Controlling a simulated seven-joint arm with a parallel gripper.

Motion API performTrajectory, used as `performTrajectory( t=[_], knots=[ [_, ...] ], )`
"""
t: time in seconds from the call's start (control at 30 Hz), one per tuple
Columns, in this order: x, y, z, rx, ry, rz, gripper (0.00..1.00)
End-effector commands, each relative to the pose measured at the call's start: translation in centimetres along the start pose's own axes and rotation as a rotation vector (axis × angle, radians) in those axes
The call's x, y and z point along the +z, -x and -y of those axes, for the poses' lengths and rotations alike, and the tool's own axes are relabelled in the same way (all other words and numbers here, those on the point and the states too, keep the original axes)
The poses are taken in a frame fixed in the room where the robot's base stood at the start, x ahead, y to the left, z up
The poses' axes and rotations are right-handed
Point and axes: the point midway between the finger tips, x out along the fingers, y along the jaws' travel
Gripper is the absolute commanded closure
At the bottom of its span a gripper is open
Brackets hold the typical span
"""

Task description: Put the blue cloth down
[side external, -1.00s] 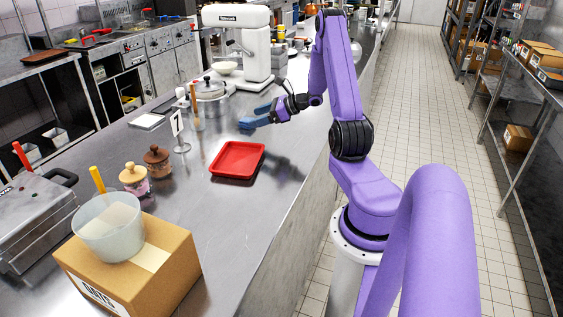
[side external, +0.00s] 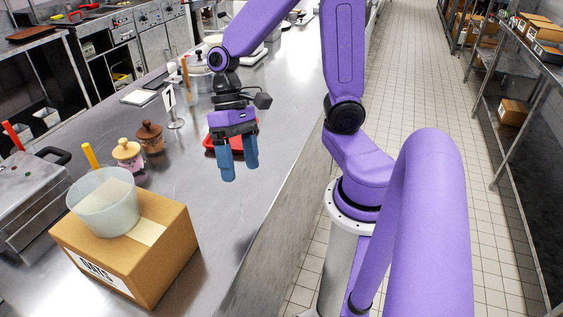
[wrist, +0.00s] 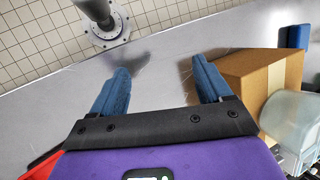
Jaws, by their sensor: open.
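My gripper (side external: 240,174) hangs with its blue fingers pointing down over the steel counter, in front of the red tray in the side view. In the wrist view my gripper (wrist: 160,65) has its fingers wide apart, with only bare counter and shadow between them. No cloth is in its jaws. A flat dark blue thing (wrist: 293,36) lies at the right edge of the wrist view, beyond the cardboard box; it may be the blue cloth, but I cannot tell for sure. I see no blue cloth in the side view.
The cardboard box (side external: 150,255) carries a clear tub (side external: 105,215). The red tray (side external: 212,148) is partly hidden behind my gripper. Two lidded jars (side external: 130,157) and a number stand (side external: 174,110) are to the left. The counter's right side is clear.

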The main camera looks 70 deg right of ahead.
Motion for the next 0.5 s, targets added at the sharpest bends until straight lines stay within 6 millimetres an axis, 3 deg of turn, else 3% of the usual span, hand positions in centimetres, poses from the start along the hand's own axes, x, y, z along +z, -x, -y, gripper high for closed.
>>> performTrajectory(
  t=[0.03, 0.2, 0.5],
  knots=[
    [1.6, -0.3, 0.2, 0.059, 0.126, -0.003, 0.22],
    [5.3, -1.0, -0.2, 0.241, 0.525, -0.025, 0.22],
    [8.6, -0.9, -0.9, 0.443, 1.076, -0.087, 0.22]
  ],
)
